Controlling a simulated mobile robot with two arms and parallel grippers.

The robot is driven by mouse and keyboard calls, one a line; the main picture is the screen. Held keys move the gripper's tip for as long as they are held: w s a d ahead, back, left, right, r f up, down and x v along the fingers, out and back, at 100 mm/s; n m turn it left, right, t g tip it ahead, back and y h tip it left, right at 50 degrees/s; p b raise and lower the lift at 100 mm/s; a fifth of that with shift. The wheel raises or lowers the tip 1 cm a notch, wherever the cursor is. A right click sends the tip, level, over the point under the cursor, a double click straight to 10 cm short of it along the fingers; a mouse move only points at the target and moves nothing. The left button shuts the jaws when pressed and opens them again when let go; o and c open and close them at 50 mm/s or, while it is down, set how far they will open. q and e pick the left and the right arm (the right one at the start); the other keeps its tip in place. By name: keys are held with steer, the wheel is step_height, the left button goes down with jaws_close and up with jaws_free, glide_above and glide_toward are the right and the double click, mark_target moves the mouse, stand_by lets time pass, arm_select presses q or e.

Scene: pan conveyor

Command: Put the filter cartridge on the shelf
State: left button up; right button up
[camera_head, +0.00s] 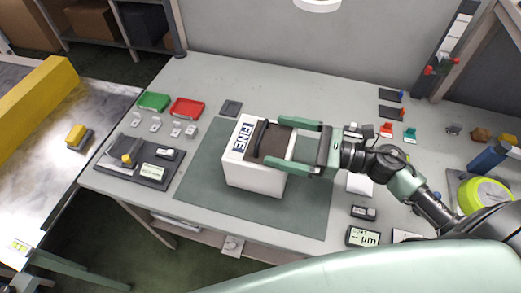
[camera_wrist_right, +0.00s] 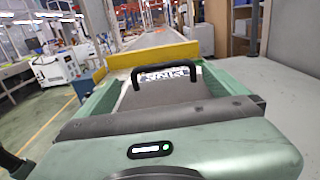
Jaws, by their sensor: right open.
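The filter cartridge appears to be the white box marked "FINE" (camera_head: 255,178), with a dark brown top and a black handle. It stands upright on the green mat (camera_head: 203,178) on the grey table. My right gripper (camera_head: 273,143) is open, its two green fingers reaching over the box's top on either side of the handle. In the right wrist view the brown top and handle (camera_wrist_right: 168,75) lie between the spread fingers; contact cannot be told. A shelf unit (camera_head: 125,45) with boxes stands at the upper left. My left gripper is not in view.
Green (camera_head: 153,101) and red (camera_head: 187,108) trays and small metal parts lie left of the mat. A dark tool board (camera_head: 135,160) is at the front left. Meters (camera_head: 362,236) and tools lie at right. A conveyor with a yellow rail (camera_head: 38,97) runs beyond the left edge.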

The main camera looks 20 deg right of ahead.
mark_target(262, 134)
steer(key=p+x, duration=0.1)
steer(key=x, duration=0.1)
steer(key=p+x, duration=0.1)
steer(key=x, duration=0.1)
steer(key=shift+w+a+f, duration=0.1)
steer(key=shift+w+f, duration=0.1)
steer(key=shift+w, duration=0.2)
steer(key=shift+w+a+f+p, duration=0.2)
steer(key=shift+a+p, duration=0.1)
steer(key=shift+a, duration=0.15)
steer(key=shift+d, duration=0.1)
steer(key=c, duration=1.5)
steer(key=shift+r, duration=0.15)
steer(key=shift+c, duration=1.4)
